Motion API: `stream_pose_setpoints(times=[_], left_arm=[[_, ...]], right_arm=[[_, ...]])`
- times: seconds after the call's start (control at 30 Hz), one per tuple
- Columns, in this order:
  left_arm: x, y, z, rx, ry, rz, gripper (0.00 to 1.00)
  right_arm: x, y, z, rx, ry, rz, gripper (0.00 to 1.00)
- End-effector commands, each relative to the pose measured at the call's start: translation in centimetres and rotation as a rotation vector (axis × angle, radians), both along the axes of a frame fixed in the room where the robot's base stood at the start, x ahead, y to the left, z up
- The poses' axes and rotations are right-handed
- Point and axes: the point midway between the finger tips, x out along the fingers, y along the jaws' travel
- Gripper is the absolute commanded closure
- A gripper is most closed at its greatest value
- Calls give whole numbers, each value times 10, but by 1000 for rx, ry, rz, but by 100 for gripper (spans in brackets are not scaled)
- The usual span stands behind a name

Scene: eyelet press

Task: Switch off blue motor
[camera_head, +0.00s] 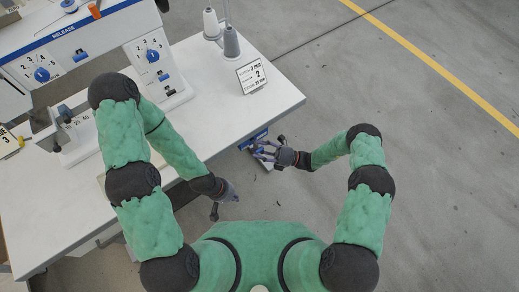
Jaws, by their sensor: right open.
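A blue device (253,139), which may be the blue motor or its switch box, sits at the right front edge of the white table. It is small and partly covered by my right gripper. My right gripper (261,150) is open, with its fingers spread at this blue device; whether they touch it I cannot tell. My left gripper (230,192) is just off the table's front edge, below and left of the right one. It is apart from the blue device, and its finger opening is too small to make out.
The white table (225,115) bears a press with a "RELEASE" label (75,32), a dial panel (151,57) with blue knobs, grey thread cones (231,42) and a number card (252,77). Grey floor with a yellow line (440,62) lies open at the right.

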Motion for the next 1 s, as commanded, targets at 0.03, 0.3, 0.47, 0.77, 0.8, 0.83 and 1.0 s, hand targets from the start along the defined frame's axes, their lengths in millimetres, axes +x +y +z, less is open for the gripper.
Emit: stream_pose_setpoints(times=[0.03,0.3,0.47,0.77,0.8,0.83,1.0], left_arm=[[0,0,0,0,0,0,100],[0,0,0,0,0,0,100],[0,0,0,0,0,0,100],[0,0,-9,0,0,0,100],[0,0,-12,0,0,0,100],[0,0,-15,0,0,0,100],[0,0,-31,0,0,0,100]], right_arm=[[0,1,0,0,0,0,51],[0,0,0,-1,0,0,71],[0,0,0,-1,-1,-1,100],[1,1,-4,14,-21,1,100],[1,1,-5,20,-31,0,100],[1,1,-6,27,-40,0,100],[2,1,-10,62,-91,0,100]])
